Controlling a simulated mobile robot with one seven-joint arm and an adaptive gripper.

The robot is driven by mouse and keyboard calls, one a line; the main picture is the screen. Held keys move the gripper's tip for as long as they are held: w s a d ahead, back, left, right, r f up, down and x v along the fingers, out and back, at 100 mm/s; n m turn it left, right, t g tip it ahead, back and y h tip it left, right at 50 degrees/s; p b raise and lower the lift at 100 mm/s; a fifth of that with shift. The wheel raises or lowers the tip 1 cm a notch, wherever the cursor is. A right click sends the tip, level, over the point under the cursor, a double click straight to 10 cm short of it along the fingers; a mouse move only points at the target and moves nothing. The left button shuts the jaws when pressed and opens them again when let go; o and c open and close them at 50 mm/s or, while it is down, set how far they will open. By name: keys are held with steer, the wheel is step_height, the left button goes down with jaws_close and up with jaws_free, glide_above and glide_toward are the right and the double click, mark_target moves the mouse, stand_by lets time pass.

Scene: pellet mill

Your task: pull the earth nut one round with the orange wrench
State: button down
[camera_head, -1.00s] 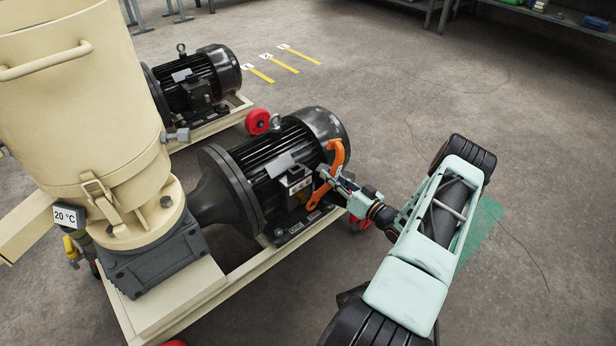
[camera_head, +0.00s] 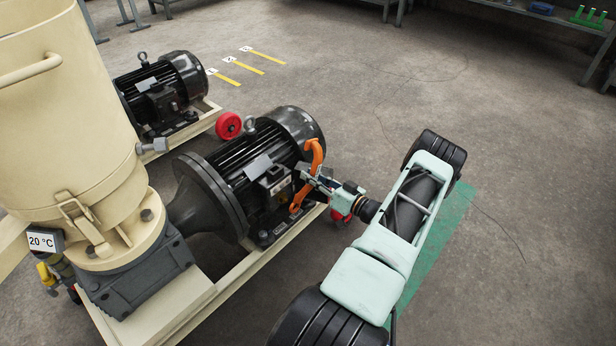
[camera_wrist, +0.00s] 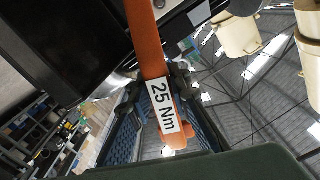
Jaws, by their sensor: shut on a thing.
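The orange wrench (camera_head: 317,152) is beside the terminal box (camera_head: 273,182) of the near black motor (camera_head: 262,150), with its curved upper part against the motor's right side. My gripper (camera_head: 311,178) is shut on the wrench at its middle. In the wrist view the wrench (camera_wrist: 148,45) runs up between my fingers (camera_wrist: 162,88), with a white "25 Nm" label (camera_wrist: 162,107) on it. I cannot make out the earth nut; whether the wrench is seated on it cannot be told.
The cream mill drum (camera_head: 65,110) stands at the left on a cream base frame (camera_head: 265,255). A second black motor (camera_head: 160,90) stands behind, with a red wheel (camera_head: 228,126) near it. Open concrete floor lies at the upper right, towards the benches.

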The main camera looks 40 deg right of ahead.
steer(key=shift+r, duration=0.1)
steer(key=shift+a+r+n+p, duration=0.3)
steer(key=shift+a+n+p, duration=0.15)
steer(key=shift+a+n, duration=0.25)
steer(key=s+a+f+n, duration=0.1)
steer(key=a+f+n, duration=0.2)
steer(key=a+n, duration=0.7)
steer(key=shift+a+f+n+b, duration=0.2)
steer(key=shift+a+n+b, duration=0.15)
steer(key=shift+a, duration=1.15)
steer(key=shift+w, duration=0.1)
steer(key=shift+w, duration=0.75)
